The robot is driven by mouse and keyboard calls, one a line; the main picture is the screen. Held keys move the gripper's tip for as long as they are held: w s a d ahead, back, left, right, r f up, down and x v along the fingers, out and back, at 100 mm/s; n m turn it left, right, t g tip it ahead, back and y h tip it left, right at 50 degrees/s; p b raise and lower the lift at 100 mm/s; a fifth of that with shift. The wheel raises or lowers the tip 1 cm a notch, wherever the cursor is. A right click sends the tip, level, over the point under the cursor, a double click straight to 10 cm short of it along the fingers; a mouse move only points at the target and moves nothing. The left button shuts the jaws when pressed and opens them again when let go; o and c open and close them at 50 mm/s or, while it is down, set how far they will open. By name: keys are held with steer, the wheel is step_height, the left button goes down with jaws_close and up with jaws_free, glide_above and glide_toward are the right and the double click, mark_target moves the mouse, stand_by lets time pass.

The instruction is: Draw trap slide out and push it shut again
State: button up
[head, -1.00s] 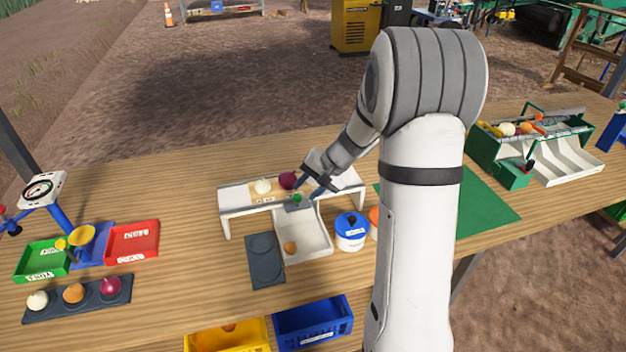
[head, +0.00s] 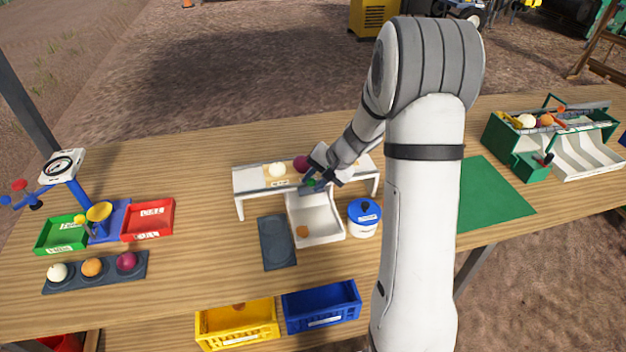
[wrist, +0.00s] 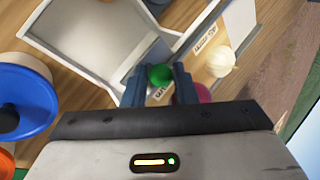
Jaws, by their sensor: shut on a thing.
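A white stand (head: 240,188) with a grey front rail carries a white onion (head: 277,170) and a red onion (head: 302,163). The trap slide's green knob (head: 311,183) is at the rail's middle, above a white tray (head: 335,235). My gripper (head: 316,179) is at the knob. In the wrist view my gripper (wrist: 159,84) has its blue-grey fingers on either side of the green knob (wrist: 160,75), shut on it. The slide's plate is mostly hidden, so I cannot tell how far out it is.
An orange onion (head: 302,231) lies in the white tray. A blue-lidded pot (head: 364,211) stands close to its right, and a dark slate (head: 277,242) lies to its left. Green (head: 60,236) and red (head: 148,219) trays are further left. Bare wood lies in front.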

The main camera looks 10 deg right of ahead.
jaws_close()
steer(key=shift+s+b, duration=0.35)
steer(key=shift+s, duration=0.05)
steer(key=s+b, duration=0.3)
steer(key=s, duration=0.4)
steer(key=shift+s, duration=0.25)
steer(key=shift+s+f, duration=0.15)
stand_by(1.4)
